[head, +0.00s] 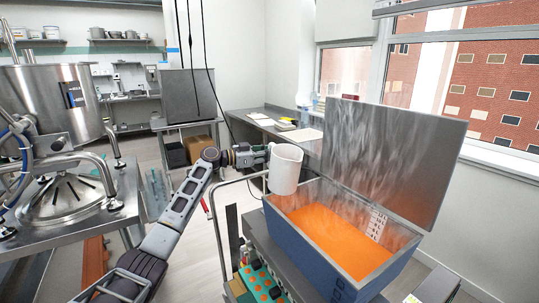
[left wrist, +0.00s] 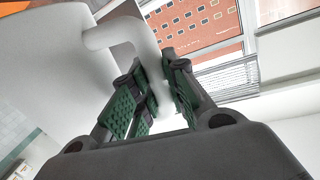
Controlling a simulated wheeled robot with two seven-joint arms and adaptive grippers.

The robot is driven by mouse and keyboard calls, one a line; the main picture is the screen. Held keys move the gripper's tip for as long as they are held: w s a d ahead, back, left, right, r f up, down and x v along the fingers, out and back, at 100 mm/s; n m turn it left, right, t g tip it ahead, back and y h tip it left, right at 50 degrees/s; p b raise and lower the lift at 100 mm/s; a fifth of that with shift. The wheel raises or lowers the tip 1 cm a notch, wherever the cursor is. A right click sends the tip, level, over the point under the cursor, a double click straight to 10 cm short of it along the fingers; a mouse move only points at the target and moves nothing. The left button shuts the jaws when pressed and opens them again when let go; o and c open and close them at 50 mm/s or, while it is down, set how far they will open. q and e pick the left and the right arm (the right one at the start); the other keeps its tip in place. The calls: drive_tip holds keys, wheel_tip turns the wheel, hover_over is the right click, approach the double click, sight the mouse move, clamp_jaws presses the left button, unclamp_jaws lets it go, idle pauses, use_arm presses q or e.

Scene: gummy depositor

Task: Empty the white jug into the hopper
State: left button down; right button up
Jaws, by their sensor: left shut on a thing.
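The white jug (head: 285,168) is in my left gripper (head: 262,154), above the left back edge of the hopper (head: 310,262) in the head view. It looks close to upright, with only a slight tilt. In the left wrist view the gripper's green-padded fingers (left wrist: 160,92) are shut on the jug's handle (left wrist: 150,60), and the jug's body (left wrist: 60,75) fills the left side. The hopper's lid (head: 395,150) stands open and orange material (head: 335,240) lies inside. The inside of the jug is hidden. My right gripper is in neither view.
A steel kettle (head: 50,105) and a steel table (head: 75,205) stand at the left. A metal rail (head: 215,215) and a green tray with orange pieces (head: 262,285) are by the hopper's left side. A bench (head: 265,122) runs below the windows.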

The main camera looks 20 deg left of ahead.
use_arm(q)
drive_tip(key=shift+s+d+r+m+p, duration=0.2)
drive_tip(key=shift+r+m+p, duration=0.1)
drive_tip(key=shift+r, duration=0.3)
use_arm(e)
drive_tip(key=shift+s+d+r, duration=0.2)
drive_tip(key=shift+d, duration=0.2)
use_arm(q)
drive_tip(key=shift+d+r, duration=0.15)
drive_tip(key=shift+r, duration=0.05)
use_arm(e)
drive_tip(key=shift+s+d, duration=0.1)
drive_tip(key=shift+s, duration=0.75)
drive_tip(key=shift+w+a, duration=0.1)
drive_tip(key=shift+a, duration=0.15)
use_arm(q)
drive_tip(key=shift+s+d, duration=0.1)
drive_tip(key=shift+s+d+r+m, duration=0.25)
drive_tip(key=shift+r+m, duration=0.15)
drive_tip(key=shift+m, duration=0.1)
drive_tip(key=shift+b, duration=0.3)
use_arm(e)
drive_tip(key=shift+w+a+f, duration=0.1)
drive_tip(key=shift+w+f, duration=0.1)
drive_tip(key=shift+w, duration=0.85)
